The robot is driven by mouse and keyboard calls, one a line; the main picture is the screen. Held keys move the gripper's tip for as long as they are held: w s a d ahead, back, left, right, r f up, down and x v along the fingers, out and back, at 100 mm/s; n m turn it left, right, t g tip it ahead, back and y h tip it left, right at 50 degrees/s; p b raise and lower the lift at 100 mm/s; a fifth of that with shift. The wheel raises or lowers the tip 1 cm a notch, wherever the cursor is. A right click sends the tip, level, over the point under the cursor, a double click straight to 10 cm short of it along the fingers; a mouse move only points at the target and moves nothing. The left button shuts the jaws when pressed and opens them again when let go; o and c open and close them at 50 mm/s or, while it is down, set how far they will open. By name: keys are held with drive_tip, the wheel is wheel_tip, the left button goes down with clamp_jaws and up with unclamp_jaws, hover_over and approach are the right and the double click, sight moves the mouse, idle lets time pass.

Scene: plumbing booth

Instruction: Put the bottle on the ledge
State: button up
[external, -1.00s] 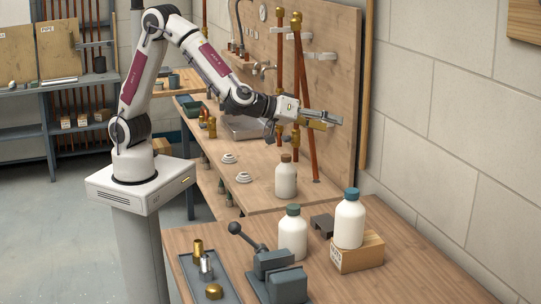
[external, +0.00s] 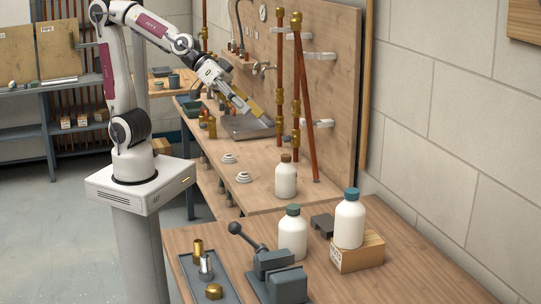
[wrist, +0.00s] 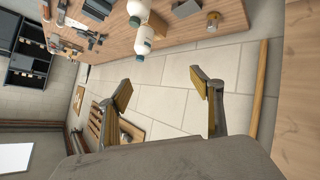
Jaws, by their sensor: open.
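Three white bottles are in the external view. A brown-capped bottle (external: 286,181) stands on the back bench, a green-capped bottle (external: 292,236) stands on the front table, and a blue-capped bottle (external: 348,222) stands on a wooden block (external: 357,254). Two white bottles (wrist: 138,9) (wrist: 142,43) also show at the top of the wrist view. I cannot tell which surface is the ledge; a small shelf-like piece (external: 225,64) sits by the back panel. My gripper (external: 265,119) is over the grey tray, apart from every bottle. Its fingers (wrist: 164,88) are spread and empty in the wrist view.
Upright copper pipes (external: 280,90) stand against the wooden panel (external: 335,90). The grey tray (external: 245,130) and white discs (external: 244,177) lie on the back bench. A vise (external: 278,274) and a tray of fittings (external: 190,268) are on the front table.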

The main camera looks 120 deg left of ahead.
drive_tip(key=s+a+f+m+g, duration=0.1)
drive_tip(key=s+f, duration=0.1)
drive_tip(key=s, duration=0.6)
drive_tip(key=s+a+f+m+g+y, duration=0.1)
drive_tip(key=s+f+g, duration=0.1)
drive_tip(key=s, duration=0.6)
drive_tip(key=s+a+f+m+g, duration=0.1)
drive_tip(key=s+a+f+g, duration=0.1)
drive_tip(key=s, duration=0.6)
drive_tip(key=shift+s+f+m+y, duration=0.3)
drive_tip(key=shift+f, duration=0.6)
